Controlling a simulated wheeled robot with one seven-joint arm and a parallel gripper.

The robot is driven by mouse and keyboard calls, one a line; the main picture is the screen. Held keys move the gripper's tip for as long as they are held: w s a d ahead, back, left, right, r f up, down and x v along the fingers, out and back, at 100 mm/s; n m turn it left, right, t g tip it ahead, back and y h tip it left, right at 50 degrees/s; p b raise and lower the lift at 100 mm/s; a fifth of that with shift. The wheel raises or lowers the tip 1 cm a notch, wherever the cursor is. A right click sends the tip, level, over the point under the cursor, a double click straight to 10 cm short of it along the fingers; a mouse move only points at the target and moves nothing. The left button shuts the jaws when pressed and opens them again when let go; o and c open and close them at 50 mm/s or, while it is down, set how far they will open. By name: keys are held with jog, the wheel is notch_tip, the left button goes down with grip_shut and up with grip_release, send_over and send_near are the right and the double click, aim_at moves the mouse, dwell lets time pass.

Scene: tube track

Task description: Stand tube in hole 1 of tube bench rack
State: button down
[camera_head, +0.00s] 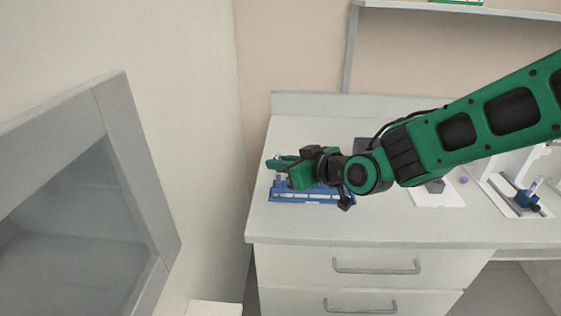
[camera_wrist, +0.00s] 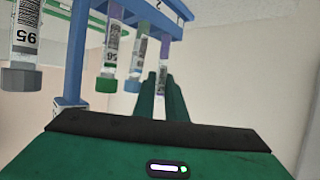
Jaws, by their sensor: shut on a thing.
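The blue tube bench rack (camera_head: 318,196) lies at the left of the bench top in the head view. My gripper (camera_head: 279,164) is over its left end and hides part of it. In the wrist view, which looks upside down, the rack (camera_wrist: 78,55) shows at the upper left with several labelled, capped tubes. My gripper's green fingers (camera_wrist: 162,98) are shut on a slim tube (camera_wrist: 162,77), lined up with the end of the row of tubes. The tube's far end meets the rack's edge in the picture; I cannot tell whether it is in a hole.
The neighbouring capped tubes (camera_wrist: 137,60) stand close to my fingers. A white board with a blue fixture (camera_head: 527,200) is at the right of the bench. A small purple object (camera_head: 463,180) lies near it. The bench front left of the drawers is clear.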

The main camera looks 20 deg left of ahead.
jog(key=shift+f, duration=0.65)
dwell(0.3)
jog(key=c, duration=1.7)
grip_release()
jog(key=v, duration=1)
jog(key=shift+s+d+r, duration=0.1)
jog(key=shift+d, duration=0.3)
